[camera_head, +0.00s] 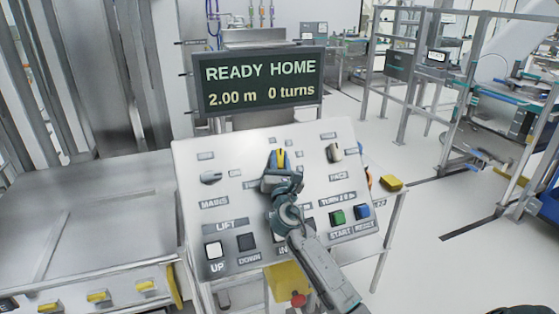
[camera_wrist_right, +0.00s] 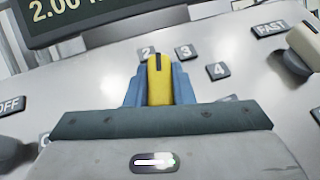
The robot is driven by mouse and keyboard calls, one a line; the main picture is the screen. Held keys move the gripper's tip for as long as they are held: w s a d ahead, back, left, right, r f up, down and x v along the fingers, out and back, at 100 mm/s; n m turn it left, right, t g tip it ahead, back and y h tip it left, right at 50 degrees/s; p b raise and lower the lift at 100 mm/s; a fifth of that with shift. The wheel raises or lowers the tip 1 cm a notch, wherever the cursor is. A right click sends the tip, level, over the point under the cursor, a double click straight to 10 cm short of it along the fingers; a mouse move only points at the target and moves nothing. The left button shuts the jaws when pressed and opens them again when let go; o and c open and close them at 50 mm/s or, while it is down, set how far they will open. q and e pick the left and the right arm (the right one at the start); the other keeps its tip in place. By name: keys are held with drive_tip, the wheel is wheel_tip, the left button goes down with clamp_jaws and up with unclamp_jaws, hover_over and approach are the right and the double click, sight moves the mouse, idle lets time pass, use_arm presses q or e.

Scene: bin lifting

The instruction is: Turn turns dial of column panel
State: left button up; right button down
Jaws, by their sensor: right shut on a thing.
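The column panel (camera_head: 200,180) is a tilted light-grey board with labelled knobs and buttons. Its turns dial (camera_head: 281,158) has a yellow knob with a dark pointer mark, and my right gripper (camera_head: 279,176) is shut on it. In the right wrist view the yellow turns dial (camera_wrist_right: 159,80) stands between the blue fingers of my right gripper (camera_wrist_right: 159,85). The labels 2, 3 and 4 show around it, and its pointer mark is near the 2. The fingers and wrist hide the lower part of the dial. The display (camera_head: 262,80) reads "READY HOME, 2.00 m, 0 turns". My left gripper is out of view.
On the panel are a mains knob (camera_head: 210,178), a pace knob (camera_head: 334,152), white UP (camera_head: 214,250) and dark DOWN (camera_head: 247,242) buttons, a green START button (camera_head: 338,217) and a blue RESET button (camera_head: 362,212). A metal bench (camera_head: 70,220) stands at the left. Open floor lies at the right.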

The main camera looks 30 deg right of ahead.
drive_tip(key=m+g+h, duration=0.2)
drive_tip(key=m, duration=0.1)
drive_tip(key=m+g+h, duration=0.2)
drive_tip(key=m, duration=0.1)
drive_tip(key=shift+f+g+h, duration=0.15)
drive_tip(key=shift+g+h, duration=0.15)
drive_tip(key=m+g+h, duration=0.1)
drive_tip(key=m+g, duration=0.2)
drive_tip(key=m, duration=0.1)
drive_tip(key=shift+g+h, duration=0.3)
drive_tip(key=shift+g, duration=0.1)
drive_tip(key=m+g+p, duration=0.1)
drive_tip(key=m+g, duration=0.3)
drive_tip(key=shift+s+m+g+p, duration=0.1)
drive_tip(key=shift+m+g+p, duration=0.8)
drive_tip(key=shift+m+g, duration=0.7)
drive_tip(key=shift+f+y, duration=0.1)
drive_tip(key=shift+y, duration=0.3)
drive_tip(key=c, duration=1.2)
unclamp_jaws()
drive_tip(key=shift+c, duration=0.2)
